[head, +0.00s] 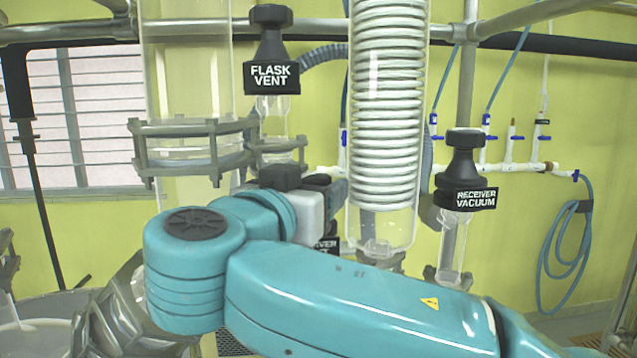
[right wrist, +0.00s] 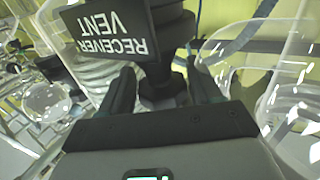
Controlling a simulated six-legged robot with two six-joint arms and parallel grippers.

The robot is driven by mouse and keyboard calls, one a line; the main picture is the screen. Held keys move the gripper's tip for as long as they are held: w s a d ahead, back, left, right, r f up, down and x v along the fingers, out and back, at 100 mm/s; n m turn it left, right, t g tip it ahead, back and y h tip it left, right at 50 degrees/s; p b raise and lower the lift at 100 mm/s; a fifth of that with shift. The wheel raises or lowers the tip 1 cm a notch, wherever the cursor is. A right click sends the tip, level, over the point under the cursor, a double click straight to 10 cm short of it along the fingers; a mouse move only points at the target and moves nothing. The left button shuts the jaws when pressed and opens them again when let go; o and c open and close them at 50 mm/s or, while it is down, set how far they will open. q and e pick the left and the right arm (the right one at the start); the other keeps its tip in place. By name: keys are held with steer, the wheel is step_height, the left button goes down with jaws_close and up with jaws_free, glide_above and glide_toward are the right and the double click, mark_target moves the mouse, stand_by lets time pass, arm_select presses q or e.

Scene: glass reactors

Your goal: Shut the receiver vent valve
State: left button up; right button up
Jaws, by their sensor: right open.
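The receiver vent valve (right wrist: 162,88) has a black cap and a black label (right wrist: 110,45) reading RECEIVER VENT, upside down in the right wrist view. In the head view only a corner of its label (head: 328,244) shows behind my teal right arm. My left gripper is not in view.
The flask vent valve (head: 271,60) stands above and left of my right gripper. The receiver vacuum valve (head: 465,180) stands to the right. A glass condenser with a coil (head: 388,110) rises close behind the gripper. A clamped glass column (head: 188,80) stands at the left.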

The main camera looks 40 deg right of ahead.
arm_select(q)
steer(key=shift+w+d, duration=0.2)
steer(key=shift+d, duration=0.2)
arm_select(e)
steer(key=shift+w+d+f, duration=0.1)
steer(key=shift+w+d, duration=0.15)
steer(key=shift+s+a, duration=0.1)
steer(key=shift+c, duration=1.2)
steer(key=shift+a, duration=0.1)
steer(key=c, duration=0.4)
steer(key=shift+m+g+h, duration=0.5)
steer(key=shift+m+g, duration=0.3)
steer(key=shift+g, duration=0.3)
steer(key=shift+c, duration=0.2)
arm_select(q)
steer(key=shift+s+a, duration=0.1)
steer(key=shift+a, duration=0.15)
arm_select(e)
steer(key=shift+s, duration=0.1)
steer(key=o, duration=0.7)
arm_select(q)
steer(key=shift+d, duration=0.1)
arm_select(e)
steer(key=shift+d, duration=0.2)
